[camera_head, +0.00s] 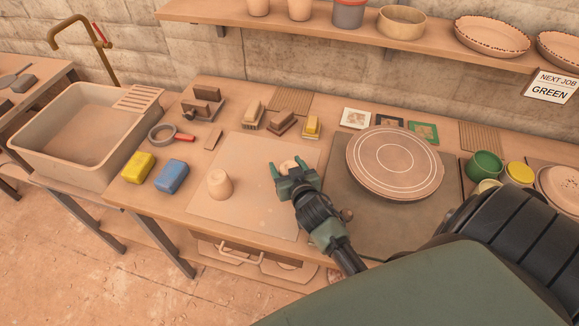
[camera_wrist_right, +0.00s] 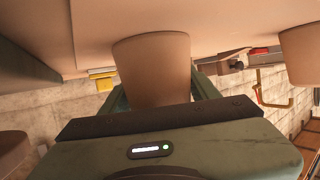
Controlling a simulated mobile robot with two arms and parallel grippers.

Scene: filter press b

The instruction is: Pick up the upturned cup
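A pale clay cup (camera_head: 289,165) stands on the light board (camera_head: 255,148), partly hidden by my right gripper (camera_head: 291,168). In the right wrist view, where the worktop is at the top, this cup (camera_wrist_right: 152,62) is wider at the worktop side, so it looks upturned. The right gripper's green fingers are spread, one on each side of the cup; any contact is hard to see. A second pale cup (camera_head: 219,184) stands on the board to the left, and shows at the right edge of the right wrist view (camera_wrist_right: 305,55). My left gripper is not in view.
A round turntable disc (camera_head: 395,162) is right of the gripper. A yellow sponge (camera_head: 138,167), a blue sponge (camera_head: 172,177) and a sink (camera_head: 75,130) are left. Brushes and blocks line the back. Green (camera_head: 485,165) and yellow (camera_head: 519,172) pots stand right. The board's front is clear.

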